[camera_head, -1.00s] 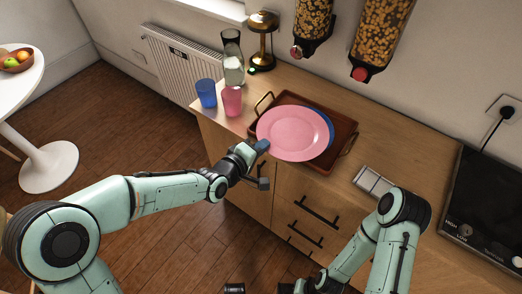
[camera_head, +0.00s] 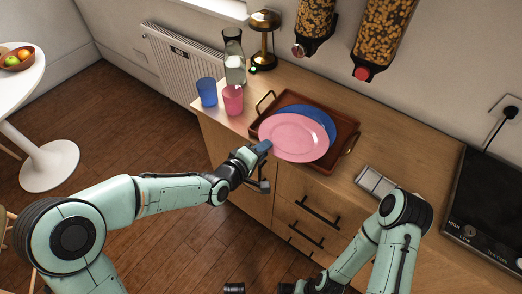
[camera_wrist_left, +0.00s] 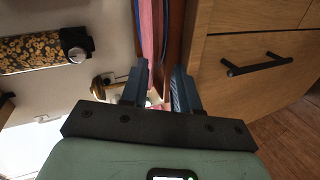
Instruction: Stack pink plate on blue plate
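The pink plate (camera_head: 294,138) lies over the blue plate (camera_head: 318,114) at the brown tray (camera_head: 348,128), offset toward the counter's front, so the blue plate's far rim shows. I cannot tell how fully the pink plate rests on it. My left gripper (camera_head: 264,147) is at the pink plate's front left edge. In the left wrist view my left gripper (camera_wrist_left: 160,82) has its fingers apart, with the pink plate's edge (camera_wrist_left: 148,30) near the upper left finger and the blue plate (camera_wrist_left: 164,15) beside it. My right gripper (camera_head: 318,286) is low at the bottom edge, its fingers unclear.
A blue cup (camera_head: 207,92), a pink cup (camera_head: 233,99) and a glass carafe (camera_head: 234,62) stand left of the tray. A gold lamp (camera_head: 263,40) is behind. A grey divided holder (camera_head: 374,181) and a black hob (camera_head: 488,210) are to the right. Drawer handles (camera_head: 315,212) stick out in front.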

